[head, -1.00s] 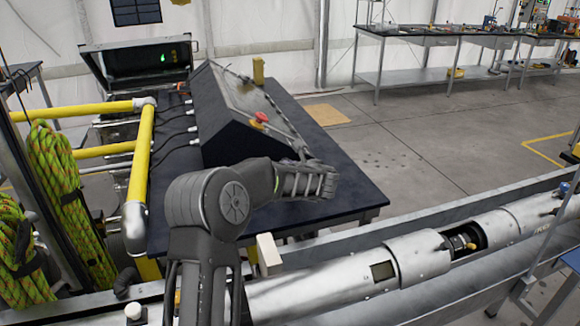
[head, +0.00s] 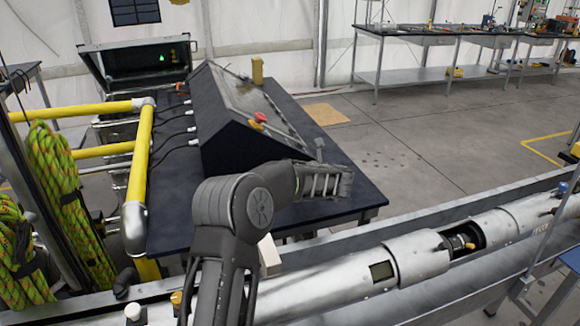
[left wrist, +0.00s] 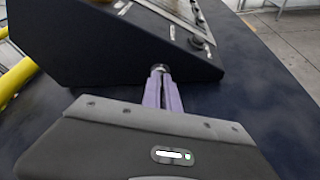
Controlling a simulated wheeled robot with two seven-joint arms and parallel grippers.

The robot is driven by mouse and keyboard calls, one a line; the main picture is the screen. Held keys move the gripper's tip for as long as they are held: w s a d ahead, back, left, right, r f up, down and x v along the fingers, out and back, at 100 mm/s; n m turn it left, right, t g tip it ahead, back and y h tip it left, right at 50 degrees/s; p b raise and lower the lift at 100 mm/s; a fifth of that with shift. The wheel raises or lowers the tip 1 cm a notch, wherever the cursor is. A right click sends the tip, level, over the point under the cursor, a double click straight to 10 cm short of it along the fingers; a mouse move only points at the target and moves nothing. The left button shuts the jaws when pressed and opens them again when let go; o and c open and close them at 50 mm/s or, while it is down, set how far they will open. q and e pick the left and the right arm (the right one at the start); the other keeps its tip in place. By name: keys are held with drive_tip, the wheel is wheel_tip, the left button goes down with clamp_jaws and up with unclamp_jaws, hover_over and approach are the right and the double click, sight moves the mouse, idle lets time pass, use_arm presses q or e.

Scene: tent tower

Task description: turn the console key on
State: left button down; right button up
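The console (head: 235,115) is a dark wedge-shaped box with a sloped panel, standing on a dark table. It also shows in the left wrist view (left wrist: 100,50), with a round dark knob or switch (left wrist: 198,42) near the panel's lower right corner. I cannot make out a key clearly. My left gripper (head: 319,150) is at the console's near right corner. In the left wrist view its two purple-grey fingers (left wrist: 160,74) are close together, pointing at the console's side below the knob. I cannot tell whether they touch it; nothing is clearly held. My right gripper is not in view.
Yellow rails (head: 140,160) stand to the left. A long metal tube (head: 345,285) lies in front. Cables run from the console's left side.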

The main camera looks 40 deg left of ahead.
use_arm(q)
drive_tip(key=shift+w+d+f+m+g+y, duration=0.15)
drive_tip(key=shift+m+g+y, duration=0.25)
drive_tip(key=shift+m, duration=0.5)
drive_tip(key=c, duration=1.6)
unclamp_jaws()
drive_tip(key=shift+d+b, duration=0.35)
drive_tip(key=shift+d, duration=0.15)
drive_tip(key=b+v, duration=0.1)
drive_tip(key=v, duration=0.6)
drive_tip(key=shift+a, duration=0.2)
